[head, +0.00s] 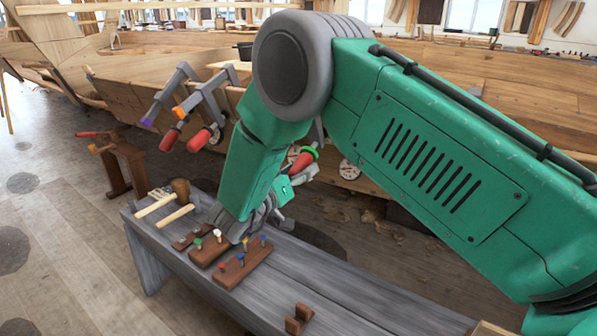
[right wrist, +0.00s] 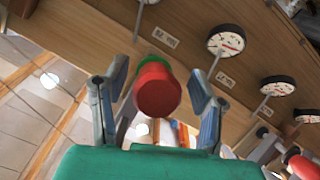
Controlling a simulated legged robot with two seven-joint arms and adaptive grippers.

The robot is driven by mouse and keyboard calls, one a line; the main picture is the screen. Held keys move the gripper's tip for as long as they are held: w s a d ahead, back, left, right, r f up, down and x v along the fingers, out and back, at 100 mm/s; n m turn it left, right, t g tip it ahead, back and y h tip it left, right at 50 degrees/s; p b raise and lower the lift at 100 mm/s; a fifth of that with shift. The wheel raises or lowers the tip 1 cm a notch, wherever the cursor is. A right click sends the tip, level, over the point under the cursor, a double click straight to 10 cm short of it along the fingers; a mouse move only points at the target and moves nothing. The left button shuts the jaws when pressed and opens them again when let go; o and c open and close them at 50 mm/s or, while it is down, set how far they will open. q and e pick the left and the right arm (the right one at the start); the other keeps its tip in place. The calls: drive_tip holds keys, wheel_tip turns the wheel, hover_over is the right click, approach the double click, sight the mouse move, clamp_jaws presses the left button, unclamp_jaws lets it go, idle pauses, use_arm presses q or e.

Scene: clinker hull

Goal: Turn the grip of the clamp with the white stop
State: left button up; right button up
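My right gripper (head: 292,182) is at the hull side, partly hidden behind its own arm. In the right wrist view it (right wrist: 155,98) is open, its two grey fingers on either side of a red grip (right wrist: 157,90) with a green collar (right wrist: 153,61); I see no clear contact. That clamp's green part (head: 309,153) and red grip also show in the head view. Two other clamps, with a purple stop (head: 146,122) and an orange stop (head: 178,113), hang at left with red grips. I cannot make out a white stop on any clamp. My left gripper is out of view.
Dial gauges (right wrist: 226,40) line the hull planking. Another red grip (right wrist: 304,167) is at the wrist view's lower right. A grey bench (head: 330,275) below holds mallets (head: 175,215) and peg blocks (head: 243,264). A wooden stand (head: 128,165) is at left.

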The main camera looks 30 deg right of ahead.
drive_tip(key=v, duration=1.2)
drive_tip(key=shift+f, duration=0.2)
idle(1.0)
